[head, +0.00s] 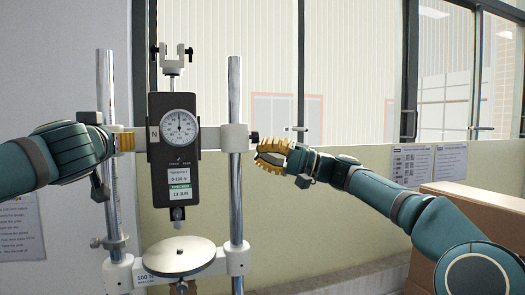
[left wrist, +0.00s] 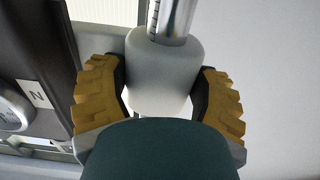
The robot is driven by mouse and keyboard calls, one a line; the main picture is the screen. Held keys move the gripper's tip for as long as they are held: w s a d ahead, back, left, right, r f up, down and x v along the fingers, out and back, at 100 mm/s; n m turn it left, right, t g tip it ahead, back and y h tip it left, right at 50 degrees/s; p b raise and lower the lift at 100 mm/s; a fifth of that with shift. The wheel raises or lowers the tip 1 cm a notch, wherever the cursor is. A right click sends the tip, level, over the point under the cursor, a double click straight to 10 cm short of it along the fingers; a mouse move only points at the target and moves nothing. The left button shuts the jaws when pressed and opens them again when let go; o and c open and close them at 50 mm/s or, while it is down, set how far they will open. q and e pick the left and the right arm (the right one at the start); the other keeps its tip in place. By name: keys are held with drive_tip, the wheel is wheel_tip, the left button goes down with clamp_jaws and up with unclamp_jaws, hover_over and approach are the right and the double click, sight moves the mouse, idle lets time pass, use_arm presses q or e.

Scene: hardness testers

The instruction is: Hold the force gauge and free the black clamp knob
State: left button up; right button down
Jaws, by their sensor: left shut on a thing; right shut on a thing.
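The black force gauge (head: 173,150) with its round dial hangs upright on the white crosshead between two steel posts. Its edge also shows in the left wrist view (left wrist: 40,45). My left gripper (head: 124,140) is shut on the crosshead's white left end block (left wrist: 163,75), around the left post, beside the gauge. In the left wrist view the left gripper's yellow-padded fingers (left wrist: 160,95) flank that block. The small black clamp knob (head: 255,137) sticks out at the crosshead's right end. My right gripper (head: 259,149) is shut on it; the exact contact is hard to see.
A round white plate (head: 179,256) sits on the stand's lower beam under the gauge tip. A cardboard box (head: 478,205) stands at the right. Behind are a low yellowish wall (head: 330,225) and windows. Free space lies between the stand and the box.

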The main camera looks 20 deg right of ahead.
drive_tip(key=d, duration=0.6)
idle(0.3)
drive_tip(key=shift+s+a+r, duration=0.15)
drive_tip(key=shift+a+r, duration=0.3)
drive_tip(key=shift+a, duration=0.55)
drive_tip(key=shift+s+a+r, duration=0.2)
drive_tip(key=shift+a+r, duration=0.25)
drive_tip(key=shift+a, duration=0.6)
drive_tip(key=shift+s+a+r, duration=0.15)
drive_tip(key=shift+a+r, duration=0.3)
drive_tip(key=shift+a, duration=0.55)
drive_tip(key=shift+w, duration=0.1)
drive_tip(key=shift+w+f, duration=0.25)
drive_tip(key=shift+f, duration=0.4)
drive_tip(key=shift+w+f, duration=0.4)
drive_tip(key=shift+s+f, duration=0.1)
